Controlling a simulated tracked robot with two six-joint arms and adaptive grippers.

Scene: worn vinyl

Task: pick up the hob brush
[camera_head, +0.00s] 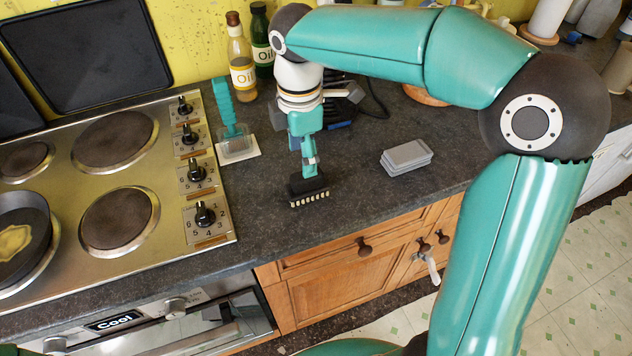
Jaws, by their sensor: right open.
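The hob brush (308,190) has a black block with a row of cream bristle tufts along its front edge. It is on the dark worktop, right of the hob and a little behind the front edge. My right gripper (308,164) points down directly over it, with the jaws open and the fingertips close above or beside the top of the brush. The gripper hides part of the brush's upper side, and I cannot tell whether they touch. My left gripper is not in view.
A teal-handled tool (225,108) with a clear grey head stands on a white pad left of the gripper. Grey stacked trays (406,157) lie to the right. The hob (119,138) holds a pan (40,215). Oil bottles (240,62) stand behind. Worktop between brush and trays is clear.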

